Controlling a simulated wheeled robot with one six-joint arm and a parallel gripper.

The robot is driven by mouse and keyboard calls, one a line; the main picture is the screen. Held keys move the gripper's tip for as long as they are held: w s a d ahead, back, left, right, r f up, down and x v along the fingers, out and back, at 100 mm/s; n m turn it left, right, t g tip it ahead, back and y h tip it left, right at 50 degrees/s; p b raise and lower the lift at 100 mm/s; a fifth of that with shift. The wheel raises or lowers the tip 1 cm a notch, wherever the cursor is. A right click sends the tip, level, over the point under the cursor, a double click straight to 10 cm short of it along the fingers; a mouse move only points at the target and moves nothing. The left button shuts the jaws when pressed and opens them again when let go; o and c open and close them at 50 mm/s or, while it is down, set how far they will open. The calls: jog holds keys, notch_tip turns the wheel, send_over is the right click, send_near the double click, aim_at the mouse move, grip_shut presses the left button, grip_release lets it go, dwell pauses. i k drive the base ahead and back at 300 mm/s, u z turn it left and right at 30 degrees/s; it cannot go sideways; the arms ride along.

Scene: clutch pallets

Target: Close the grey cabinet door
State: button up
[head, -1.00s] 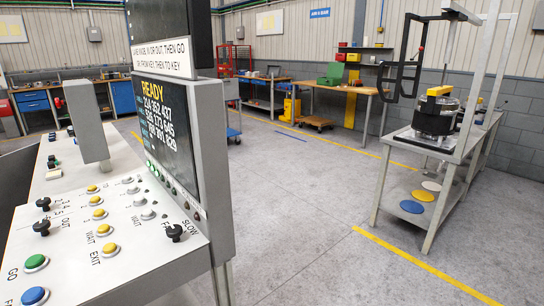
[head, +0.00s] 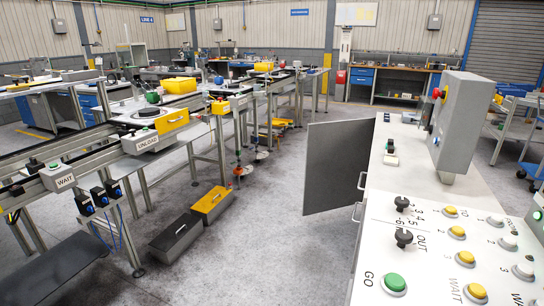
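The grey cabinet door (head: 337,168) is a flat dark grey panel in the middle of the head view. It stands open, sticking out to the left from the side of the light grey control console (head: 425,193). Its hinge edge is at the console side, and its free edge faces the conveyor line. The inside of the cabinet is hidden from this angle. My gripper is in no view, so its place relative to the door cannot be seen.
A conveyor line (head: 137,147) runs along the left. A black box (head: 175,236) and a yellow-topped box (head: 211,204) sit on the floor beside it. The floor (head: 265,240) between the boxes and console is clear.

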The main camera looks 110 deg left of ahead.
aim_at(338, 152)
jog(key=u, duration=0.4)
jog(key=i, duration=3.95)
jog(key=u, duration=2.7)
jog(key=i, duration=5.85)
